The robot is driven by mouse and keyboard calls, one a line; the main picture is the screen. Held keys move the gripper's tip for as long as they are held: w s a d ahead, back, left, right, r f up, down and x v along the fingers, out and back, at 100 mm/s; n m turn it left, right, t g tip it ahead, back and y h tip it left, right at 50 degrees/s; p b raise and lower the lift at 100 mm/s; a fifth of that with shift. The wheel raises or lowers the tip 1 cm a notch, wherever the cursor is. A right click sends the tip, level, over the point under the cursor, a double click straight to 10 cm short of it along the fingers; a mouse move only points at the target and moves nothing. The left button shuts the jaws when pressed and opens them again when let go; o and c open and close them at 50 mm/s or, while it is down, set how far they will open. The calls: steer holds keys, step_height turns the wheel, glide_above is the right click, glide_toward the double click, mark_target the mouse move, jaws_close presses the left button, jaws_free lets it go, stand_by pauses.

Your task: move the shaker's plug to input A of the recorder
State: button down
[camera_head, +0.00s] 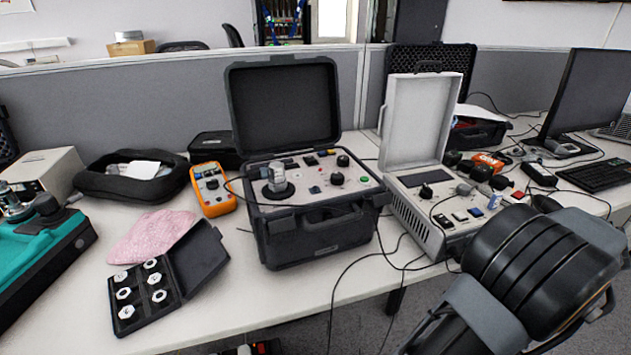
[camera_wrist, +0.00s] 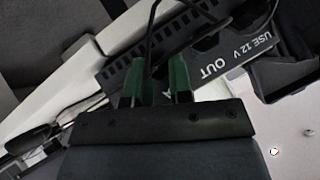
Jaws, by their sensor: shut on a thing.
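My gripper (camera_wrist: 156,80) shows in the wrist view with two green fingers close together. A thin dark cable (camera_wrist: 150,38) runs up from between them, and they are shut on what looks like the plug at its end. The plug itself is mostly hidden. In the head view an open black case (camera_head: 315,238) stands mid-table with a silvery cylinder, seemingly the shaker (camera_head: 278,178), on its panel. An open white case (camera_head: 412,215) with knobs and sockets, possibly the recorder, stands to its right. Input A cannot be made out. My gripper is hidden in the head view.
A dark vented panel (camera_wrist: 185,35) lettered "USE 12 V OUT" lies just beyond the fingers. Loose cables (camera_head: 345,270) hang at the table's front edge. An orange multimeter (camera_head: 212,190) and a black box of white nuts (camera_head: 125,325) lie left. A monitor (camera_head: 590,95) stands right.

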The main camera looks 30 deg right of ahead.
steer(key=shift+m+y+p, duration=0.3)
steer(key=shift+y+p, duration=0.1)
steer(key=shift+p, duration=0.3)
stand_by(0.4)
steer(key=c, duration=0.9)
jaws_free()
steer(key=shift+c, duration=0.2)
steer(key=shift+s+d+r, duration=0.1)
steer(key=p+v, duration=0.2)
steer(key=v, duration=0.2)
steer(key=shift+s+r, duration=0.2)
steer(key=shift+s, duration=0.15)
